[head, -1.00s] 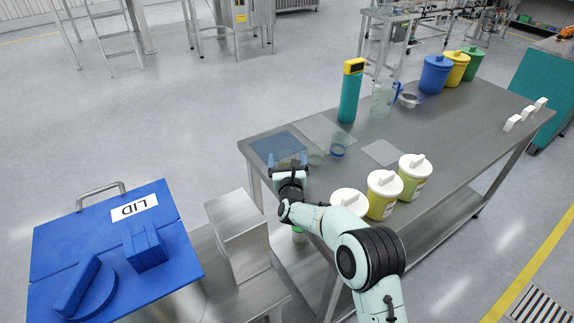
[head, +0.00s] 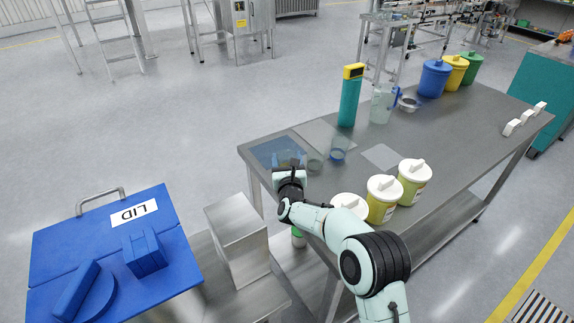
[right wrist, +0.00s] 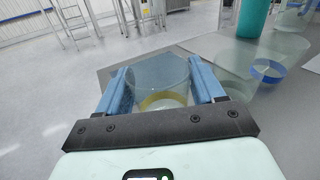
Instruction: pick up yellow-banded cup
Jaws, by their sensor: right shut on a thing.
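The yellow-banded cup (right wrist: 162,84) is clear, with a yellow ring low on it. In the right wrist view it stands between the two blue fingers of my right gripper (right wrist: 162,88), which is shut on it. In the head view my right gripper (head: 289,162) is at the table's near left corner, over the blue mat; its fingers and wrist mostly hide the cup. I cannot tell whether the cup touches the mat. My left gripper is not in view.
A clear cup (head: 315,161) and a blue-banded cup (head: 338,154) stand close to the right of the gripper. A teal column with a yellow top (head: 350,97) is behind them. White-lidded tubs (head: 382,205) line the near edge. A steel box (head: 237,238) stands left.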

